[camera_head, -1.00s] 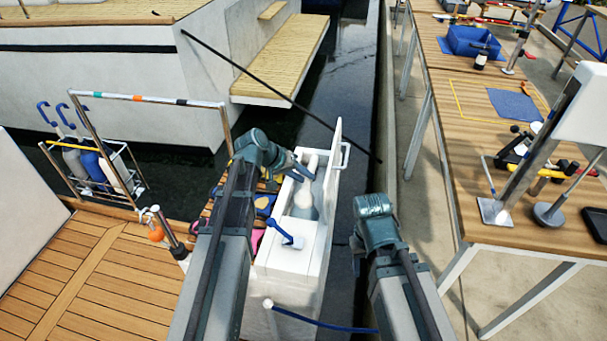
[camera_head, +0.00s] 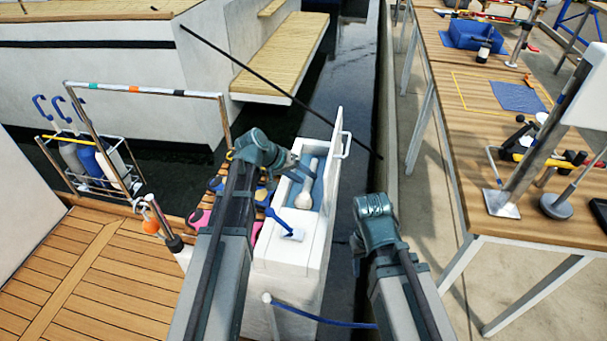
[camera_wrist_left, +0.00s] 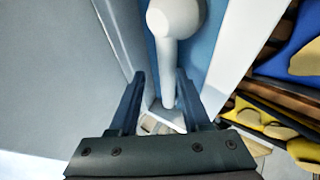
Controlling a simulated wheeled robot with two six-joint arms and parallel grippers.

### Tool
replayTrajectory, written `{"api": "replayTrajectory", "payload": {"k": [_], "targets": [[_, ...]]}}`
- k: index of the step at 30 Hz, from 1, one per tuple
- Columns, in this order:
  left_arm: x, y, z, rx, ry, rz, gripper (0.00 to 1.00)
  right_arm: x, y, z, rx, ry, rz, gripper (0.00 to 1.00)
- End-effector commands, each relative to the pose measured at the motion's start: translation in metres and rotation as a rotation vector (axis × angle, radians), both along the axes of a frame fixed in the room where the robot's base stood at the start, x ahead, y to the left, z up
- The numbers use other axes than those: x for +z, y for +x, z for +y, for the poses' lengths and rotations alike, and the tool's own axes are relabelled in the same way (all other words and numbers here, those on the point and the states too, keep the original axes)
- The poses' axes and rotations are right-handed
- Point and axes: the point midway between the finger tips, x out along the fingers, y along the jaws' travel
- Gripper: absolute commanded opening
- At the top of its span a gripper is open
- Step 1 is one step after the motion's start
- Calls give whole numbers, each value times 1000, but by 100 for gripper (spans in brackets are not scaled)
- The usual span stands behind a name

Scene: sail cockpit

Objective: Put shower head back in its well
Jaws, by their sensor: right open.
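The white shower head (camera_head: 303,197) lies in an open, blue-lined well of a white box (camera_head: 287,258), its slim handle pointing away in the head view. It also shows in the left wrist view (camera_wrist_left: 175,18), bulb at the top, handle running down. My left gripper (camera_head: 302,172) reaches into the box from the left. In its wrist view the two dark fingers (camera_wrist_left: 160,92) are apart, with the handle showing between them; I cannot tell whether either touches it. My right gripper (camera_head: 375,235) hangs right of the box, away from the shower head; its fingers are mostly hidden.
A white lid (camera_head: 333,165) stands upright on the box's right side. A blue lever (camera_head: 278,218) is on the box's near top. A blue hose (camera_head: 325,320) runs below. A bottle rack (camera_head: 95,165) stands left. Dark water and a cluttered wooden table (camera_head: 500,150) lie right.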

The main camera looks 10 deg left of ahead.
Motion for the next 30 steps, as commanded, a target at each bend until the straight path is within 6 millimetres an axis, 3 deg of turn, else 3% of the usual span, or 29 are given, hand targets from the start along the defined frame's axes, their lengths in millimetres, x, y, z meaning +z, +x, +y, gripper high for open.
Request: {"api": "replayTrajectory", "payload": {"k": [3,14,30], "targets": [[0,0,0,0,0,0,66,0,0,0,0,0,0,50],[6,0,0,0,0,0,66,6,0,0,0,0,0,50],[85,0,0,0,0,0,66,85,0,0,0,0,0,50]]}}
